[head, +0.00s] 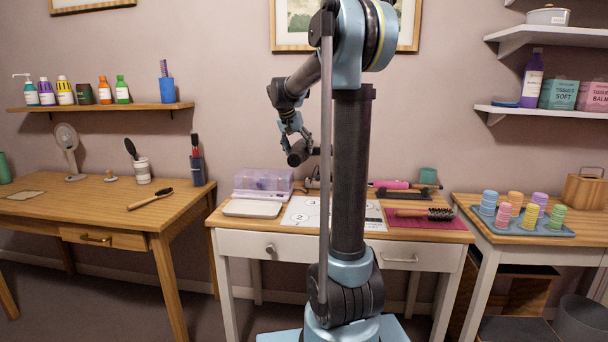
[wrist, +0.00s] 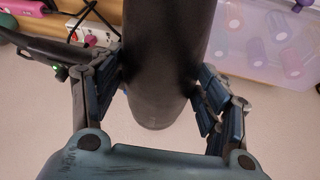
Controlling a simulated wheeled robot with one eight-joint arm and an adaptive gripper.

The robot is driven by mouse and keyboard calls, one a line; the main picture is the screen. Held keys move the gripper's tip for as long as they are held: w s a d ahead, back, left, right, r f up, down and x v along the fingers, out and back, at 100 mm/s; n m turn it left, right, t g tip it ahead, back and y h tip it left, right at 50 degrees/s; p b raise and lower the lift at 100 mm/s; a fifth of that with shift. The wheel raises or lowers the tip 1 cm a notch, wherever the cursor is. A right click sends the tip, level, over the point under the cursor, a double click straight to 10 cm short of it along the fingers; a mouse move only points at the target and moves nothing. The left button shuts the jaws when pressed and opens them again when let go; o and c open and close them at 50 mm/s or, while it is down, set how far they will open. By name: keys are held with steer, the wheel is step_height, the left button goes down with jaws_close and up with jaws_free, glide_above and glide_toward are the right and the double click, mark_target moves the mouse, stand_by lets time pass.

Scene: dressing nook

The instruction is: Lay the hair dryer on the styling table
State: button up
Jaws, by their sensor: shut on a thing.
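My gripper (head: 291,132) is shut on a dark, barrel-shaped thing, which looks like the hair dryer (head: 299,154). It is held in the air above the middle table with white drawers, which looks like the styling table (head: 228,221). In the wrist view the dark barrel of the hair dryer (wrist: 160,62) runs between the two fingers of my gripper (wrist: 163,98). Its upper end is cut off by the frame. A white sheet with numbered circles (head: 301,218) lies on the table below, partly hidden by my arm.
A clear purple box (head: 263,183) and a white tray (head: 252,208) are at the table's left. A pink styling tool (head: 391,184) and a round brush (head: 426,213) on a pink mat (head: 400,222) are at its right. A power strip (wrist: 92,35) is at the back.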

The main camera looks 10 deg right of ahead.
steer(key=shift+f, duration=3.25)
steer(key=shift+f, duration=0.6)
steer(key=o, duration=1.7)
steer(key=shift+c, duration=0.2)
steer(key=shift+r, duration=0.25)
steer(key=v, duration=1.2)
steer(key=shift+s+r, duration=0.1)
steer(key=shift+r, duration=0.25)
